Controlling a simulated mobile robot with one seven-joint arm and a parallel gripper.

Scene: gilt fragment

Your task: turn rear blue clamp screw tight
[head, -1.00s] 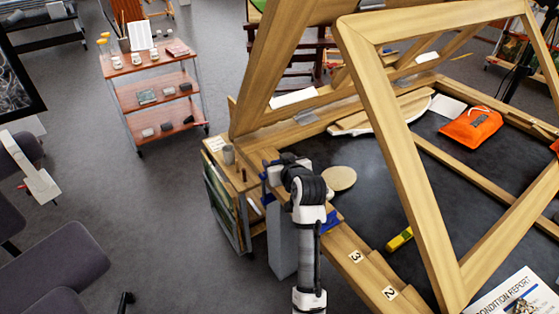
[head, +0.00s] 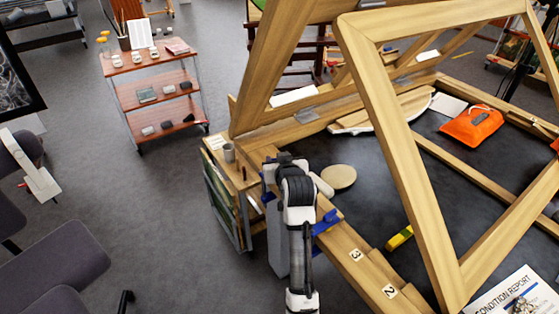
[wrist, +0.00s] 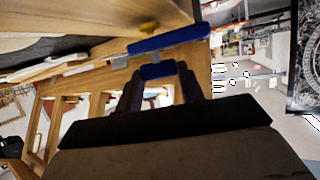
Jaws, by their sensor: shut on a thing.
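In the wrist view my gripper (wrist: 158,75) has its two dark fingers on either side of a small blue piece, the rear clamp screw (wrist: 157,69), and is shut on it. The blue clamp bar (wrist: 168,39) runs across just above, against the wooden frame. In the head view the rear blue clamp (head: 267,191) shows only as a sliver left of my wrist; my arm hides the screw and fingertips. A second blue clamp (head: 327,222) sits on the wooden edge to the right of my arm.
The wooden table frame (head: 352,246) carries number labels. A tilted wooden frame (head: 405,170) rises over the dark tabletop. A round tan disc (head: 338,177) and a yellow tool (head: 399,237) lie there.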

